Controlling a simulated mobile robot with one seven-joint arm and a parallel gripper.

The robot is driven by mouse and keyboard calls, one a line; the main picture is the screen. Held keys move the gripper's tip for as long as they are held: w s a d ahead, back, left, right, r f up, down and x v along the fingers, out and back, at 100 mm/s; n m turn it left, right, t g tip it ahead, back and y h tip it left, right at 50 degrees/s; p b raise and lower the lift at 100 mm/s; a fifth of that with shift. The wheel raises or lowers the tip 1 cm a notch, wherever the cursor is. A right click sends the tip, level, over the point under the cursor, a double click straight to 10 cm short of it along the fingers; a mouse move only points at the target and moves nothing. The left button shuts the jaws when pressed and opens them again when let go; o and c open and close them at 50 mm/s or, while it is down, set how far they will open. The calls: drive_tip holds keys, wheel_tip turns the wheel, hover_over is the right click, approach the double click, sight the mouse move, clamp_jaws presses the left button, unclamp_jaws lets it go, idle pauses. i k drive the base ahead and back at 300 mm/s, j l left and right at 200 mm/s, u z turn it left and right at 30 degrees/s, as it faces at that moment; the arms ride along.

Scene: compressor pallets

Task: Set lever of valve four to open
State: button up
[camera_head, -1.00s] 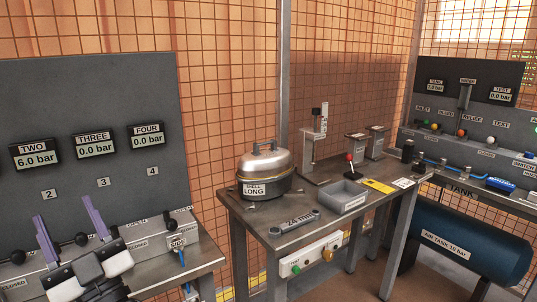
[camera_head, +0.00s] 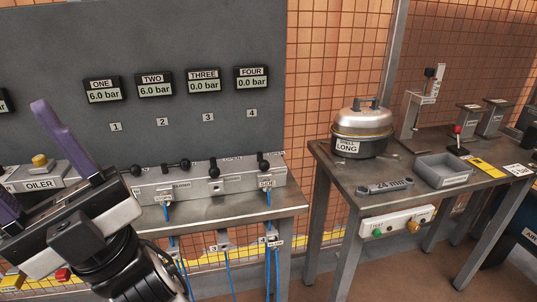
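The valve block (camera_head: 195,187) stands on a metal bench, with black ball-ended levers along it. The lever of valve four (camera_head: 263,166) is at the block's right end, below the number 4 plate, and looks short, pointing towards me. The gauge FOUR (camera_head: 252,78) above it reads 0.0 bar. My gripper (camera_head: 22,152), with two purple fingers, is at the lower left, left of the block and well away from valve four. Its fingers are apart and nothing shows between them. The left finger is partly cut off by the picture edge.
Lever three (camera_head: 215,172) also points towards me; lever two (camera_head: 184,163) lies sideways. Gauges ONE (camera_head: 103,90) and TWO (camera_head: 155,85) read 6.0 bar; THREE (camera_head: 204,80) reads 0.0. The oiler (camera_head: 40,177) is behind my gripper. A second table (camera_head: 395,200) stands right.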

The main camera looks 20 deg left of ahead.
sight(264, 166)
drive_tip(key=i+j+u, duration=0.25)
drive_tip(key=i, duration=0.15)
drive_tip(key=i+u, duration=0.3)
drive_tip(key=i+j, duration=0.05)
drive_tip(key=i, duration=0.1)
